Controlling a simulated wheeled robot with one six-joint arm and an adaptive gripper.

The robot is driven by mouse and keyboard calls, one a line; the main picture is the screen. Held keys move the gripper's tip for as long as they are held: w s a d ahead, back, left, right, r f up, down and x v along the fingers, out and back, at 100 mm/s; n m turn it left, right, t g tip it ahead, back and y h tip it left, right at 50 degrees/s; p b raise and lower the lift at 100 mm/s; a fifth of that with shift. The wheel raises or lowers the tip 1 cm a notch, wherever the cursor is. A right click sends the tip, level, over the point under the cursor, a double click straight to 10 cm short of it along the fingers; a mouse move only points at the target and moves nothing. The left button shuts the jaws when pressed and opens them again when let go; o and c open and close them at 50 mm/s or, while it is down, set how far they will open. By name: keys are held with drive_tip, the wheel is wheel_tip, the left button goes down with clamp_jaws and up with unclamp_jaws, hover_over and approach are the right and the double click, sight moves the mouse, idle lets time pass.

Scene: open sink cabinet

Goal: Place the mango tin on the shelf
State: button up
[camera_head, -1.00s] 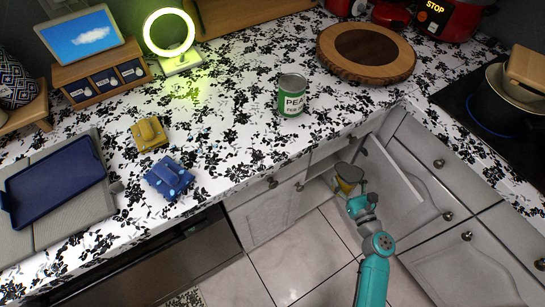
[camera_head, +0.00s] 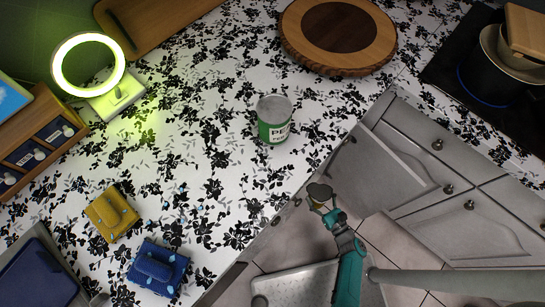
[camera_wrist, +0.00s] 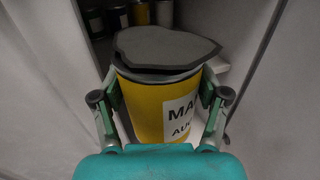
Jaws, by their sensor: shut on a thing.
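The mango tin (camera_wrist: 150,100) is yellow, with a white label whose visible letters start "MA". A dark grey top with an uneven outline covers its upper end. My gripper (camera_wrist: 160,98) is shut on it, with one finger on each side, in the wrist view. In the head view, the tin (camera_head: 319,191) shows mostly its grey top, and my gripper (camera_head: 328,206) holds it near the counter's front edge. In the wrist view, a pale shelf surface (camera_wrist: 218,66) shows partly behind the tin, inside the cabinet; the tin hides much of it.
Several tins (camera_wrist: 117,18) stand in the cabinet behind the held one. Pale panels flank the opening, at left (camera_wrist: 40,90) and right (camera_wrist: 285,100). A green-labelled tin (camera_head: 274,121) stands on the patterned counter (camera_head: 225,85). A round wooden board (camera_head: 338,38) lies farther back.

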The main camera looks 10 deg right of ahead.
drive_tip(key=x, duration=0.6)
drive_tip(key=f+x, duration=0.1)
drive_tip(key=x, duration=1.1)
drive_tip(key=shift+w+f, duration=0.1)
drive_tip(key=shift+f, duration=1.05)
drive_tip(key=shift+f, duration=0.1)
drive_tip(key=o, duration=1.7)
drive_tip(key=v, duration=1.2)
